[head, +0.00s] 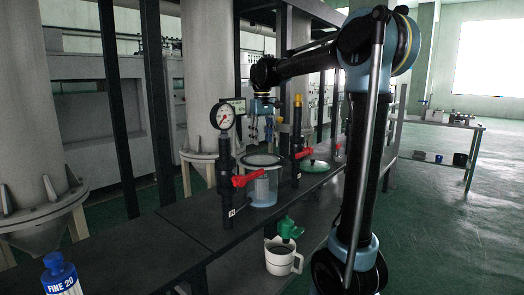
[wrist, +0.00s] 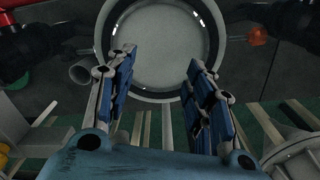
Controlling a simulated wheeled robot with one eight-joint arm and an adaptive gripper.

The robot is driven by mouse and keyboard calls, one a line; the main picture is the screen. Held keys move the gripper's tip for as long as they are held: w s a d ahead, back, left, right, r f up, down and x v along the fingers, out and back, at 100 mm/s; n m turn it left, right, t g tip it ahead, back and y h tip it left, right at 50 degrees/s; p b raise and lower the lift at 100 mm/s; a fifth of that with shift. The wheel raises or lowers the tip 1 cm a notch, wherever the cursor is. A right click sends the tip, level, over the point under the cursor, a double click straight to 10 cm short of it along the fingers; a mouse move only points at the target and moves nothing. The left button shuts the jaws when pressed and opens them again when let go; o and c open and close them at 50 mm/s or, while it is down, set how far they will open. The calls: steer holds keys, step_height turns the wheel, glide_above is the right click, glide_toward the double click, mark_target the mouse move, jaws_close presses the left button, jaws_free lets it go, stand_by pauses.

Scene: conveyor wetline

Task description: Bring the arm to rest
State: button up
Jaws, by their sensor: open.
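My gripper (head: 262,130) hangs from my arm above the dark bench, pointing down. In the wrist view my gripper (wrist: 160,75) has its two blue-padded fingers spread apart with nothing between them.
Black pipes with red valve handles (head: 245,180) (head: 303,154) flank the vessel, one bearing a gauge (head: 222,116). A green lid (head: 315,166) lies to the right. A white mug (head: 281,257) is under a green tap (head: 289,229). A blue-capped bottle (head: 60,275) stands front left.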

steer(key=shift+r, duration=1.1)
steer(key=shift+m+t, duration=0.3)
steer(key=shift+m, duration=0.5)
steer(key=s+d+f, duration=0.1)
steer(key=s+d, duration=0.1)
steer(key=s+d+f, duration=0.1)
steer(key=s+d, duration=0.2)
steer(key=s+d+f, duration=0.2)
steer(key=d, duration=0.1)
steer(key=shift+s+d, duration=0.1)
steer(key=shift+s, duration=0.2)
steer(key=s+d+f+m, duration=0.1)
steer(key=s+d+f, duration=0.3)
steer(key=s+f, duration=0.4)
steer(key=s+d+f+m+t, duration=0.1)
steer(key=s+d+f+m, duration=0.1)
steer(key=s+d+f, duration=0.3)
steer(key=s+d+f+m, duration=0.2)
steer(key=s+d+f, duration=0.2)
steer(key=s+f, duration=0.7)
steer(key=shift+d+f+t, duration=0.25)
steer(key=shift+f+t, duration=0.05)
steer(key=shift+f, duration=0.35)
steer(key=shift+w+f, duration=0.2)
steer(key=shift+w, duration=0.25)
